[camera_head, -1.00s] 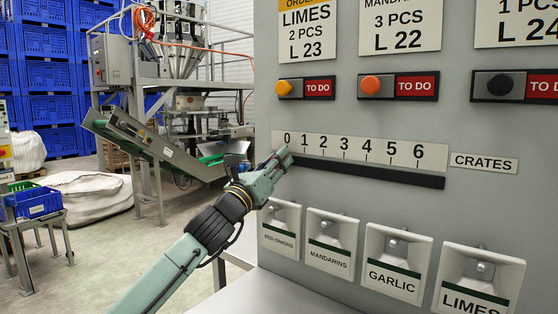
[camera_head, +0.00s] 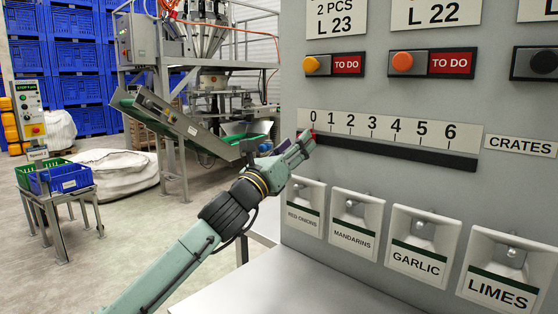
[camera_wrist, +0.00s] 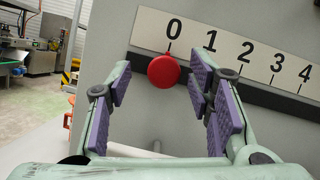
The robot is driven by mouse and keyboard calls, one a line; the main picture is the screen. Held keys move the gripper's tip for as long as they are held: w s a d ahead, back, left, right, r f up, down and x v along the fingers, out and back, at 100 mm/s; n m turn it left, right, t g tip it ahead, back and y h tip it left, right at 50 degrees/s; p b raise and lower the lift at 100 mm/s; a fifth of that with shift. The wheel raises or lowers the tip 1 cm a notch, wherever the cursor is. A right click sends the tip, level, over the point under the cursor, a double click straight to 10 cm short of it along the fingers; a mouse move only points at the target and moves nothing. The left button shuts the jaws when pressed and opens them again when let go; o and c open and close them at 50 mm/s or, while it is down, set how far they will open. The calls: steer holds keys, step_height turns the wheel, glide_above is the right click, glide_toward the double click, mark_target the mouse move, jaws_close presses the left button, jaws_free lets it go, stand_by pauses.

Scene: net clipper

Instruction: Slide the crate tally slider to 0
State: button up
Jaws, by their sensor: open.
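The crate tally slider is a red round knob (camera_wrist: 163,71) on a dark horizontal track (camera_head: 400,152) below a white scale numbered 0 to 6 (camera_head: 390,128). In the wrist view the knob sits directly under the 0, at the left end of the track. In the head view only a bit of red shows by my gripper (camera_head: 305,142), which hides most of the knob. In the wrist view my gripper (camera_wrist: 163,85) is open, its purple-padded fingers on either side of the knob with visible gaps, so they look apart from it.
A CRATES label (camera_head: 521,146) is right of the scale. Below the track, several labelled hooks or holders such as GARLIC (camera_head: 418,240) stick out from the panel. Above are TO DO tags with round buttons (camera_head: 403,62). A grey ledge (camera_head: 290,285) lies below.

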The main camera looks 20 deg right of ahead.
steer(key=v, duration=0.9)
